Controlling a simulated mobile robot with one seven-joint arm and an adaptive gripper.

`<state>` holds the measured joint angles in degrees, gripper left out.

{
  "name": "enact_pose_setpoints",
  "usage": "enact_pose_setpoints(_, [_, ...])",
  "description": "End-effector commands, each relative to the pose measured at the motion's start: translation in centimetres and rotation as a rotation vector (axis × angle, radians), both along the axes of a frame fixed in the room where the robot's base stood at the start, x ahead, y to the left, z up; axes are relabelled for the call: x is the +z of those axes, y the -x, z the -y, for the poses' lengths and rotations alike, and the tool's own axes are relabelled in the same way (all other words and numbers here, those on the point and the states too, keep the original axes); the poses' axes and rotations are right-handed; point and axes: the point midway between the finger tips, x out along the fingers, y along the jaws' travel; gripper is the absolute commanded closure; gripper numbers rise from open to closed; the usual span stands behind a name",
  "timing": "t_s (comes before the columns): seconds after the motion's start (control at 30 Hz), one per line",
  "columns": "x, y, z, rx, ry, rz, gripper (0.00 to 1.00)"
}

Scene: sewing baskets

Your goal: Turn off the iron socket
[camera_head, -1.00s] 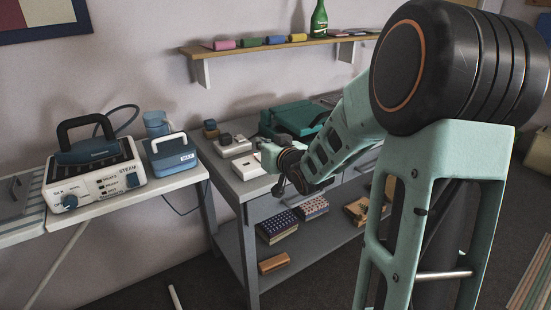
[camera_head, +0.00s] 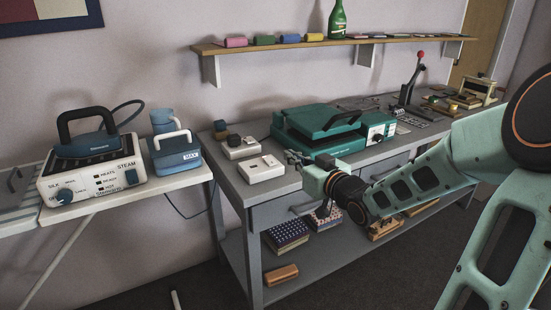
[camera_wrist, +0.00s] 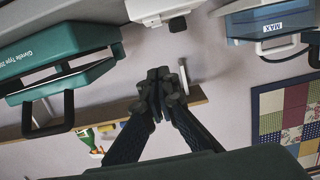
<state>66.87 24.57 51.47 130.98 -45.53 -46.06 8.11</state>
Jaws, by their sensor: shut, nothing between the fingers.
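Two small white boxes stand on the left end of the grey workbench in the head view: a front one (camera_head: 261,170) with dark marks on top and a rear one (camera_head: 240,150) with a dark piece on it. I cannot tell for sure which is the iron socket, or read a switch position. The blue iron (camera_head: 88,145) rests on its white steam station (camera_head: 93,177) on the board at left. My gripper (camera_head: 291,157) is right of the front box, apparently apart from it. In the wrist view my gripper (camera_wrist: 162,78) is shut and empty; a white box (camera_wrist: 160,8) shows beyond it.
A teal press (camera_head: 318,130) stands close behind my gripper and shows at left in the wrist view (camera_wrist: 60,60). A blue tank marked MAX (camera_head: 175,155) stands left of the bench. A wall shelf (camera_head: 290,45) runs above. Fabric stacks (camera_head: 286,235) lie on the lower shelf.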

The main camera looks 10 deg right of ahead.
Motion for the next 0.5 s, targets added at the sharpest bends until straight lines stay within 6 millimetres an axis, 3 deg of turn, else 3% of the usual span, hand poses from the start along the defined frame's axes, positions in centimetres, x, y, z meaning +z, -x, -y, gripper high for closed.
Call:
enact_pose_setpoints(0.27, [-0.2,-0.8,-0.3,0.002,-0.002,0.002,1.00])
enact_pose_setpoints(0.5, [-1.0,-4.8,-1.7,0.003,-0.003,0.002,1.00])
